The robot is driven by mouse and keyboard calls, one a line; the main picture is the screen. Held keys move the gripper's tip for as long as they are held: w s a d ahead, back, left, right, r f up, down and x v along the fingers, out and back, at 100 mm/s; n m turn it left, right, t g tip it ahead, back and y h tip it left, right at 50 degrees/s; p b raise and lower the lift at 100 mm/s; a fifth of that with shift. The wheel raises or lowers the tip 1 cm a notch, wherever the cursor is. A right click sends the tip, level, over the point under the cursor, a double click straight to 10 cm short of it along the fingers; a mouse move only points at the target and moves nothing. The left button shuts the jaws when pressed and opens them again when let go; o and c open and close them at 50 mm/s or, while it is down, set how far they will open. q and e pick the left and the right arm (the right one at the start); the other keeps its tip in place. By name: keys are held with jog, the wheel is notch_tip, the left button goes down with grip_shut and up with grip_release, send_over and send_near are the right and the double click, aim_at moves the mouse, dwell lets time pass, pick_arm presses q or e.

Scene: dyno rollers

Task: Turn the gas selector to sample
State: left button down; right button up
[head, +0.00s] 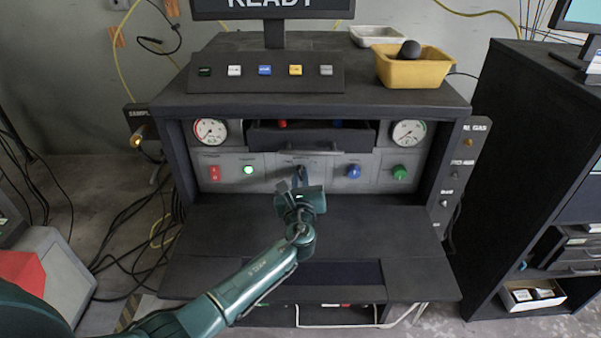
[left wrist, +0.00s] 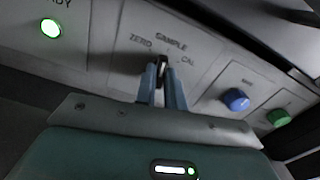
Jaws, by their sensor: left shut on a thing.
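The gas selector (left wrist: 163,62) is a small dark knob on the grey front panel. In the left wrist view its plate carries the labels ZERO at left, SAMPLE at top and CAL at right. My left gripper (left wrist: 161,75) is shut on the selector, with a finger on either side of it. In the head view my left gripper (head: 301,182) reaches the middle of the panel, and its body and fingers cover most of the selector. The knob's exact pointing direction is hard to tell. My right gripper is not in view.
A red switch (head: 214,173) and a lit green button (head: 248,170) are left of the selector. A blue knob (head: 353,171) and a green knob (head: 399,173) are right of it. A dark drawer (head: 345,137) overhangs above, and a flat shelf (head: 220,230) lies below.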

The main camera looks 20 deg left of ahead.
pick_arm(q)
jog(key=shift+m+p, duration=0.5)
jog(key=shift+m, duration=0.4)
jog(key=c, duration=1.5)
grip_release()
jog(key=v, duration=1.3)
jog(key=shift+s, duration=0.15)
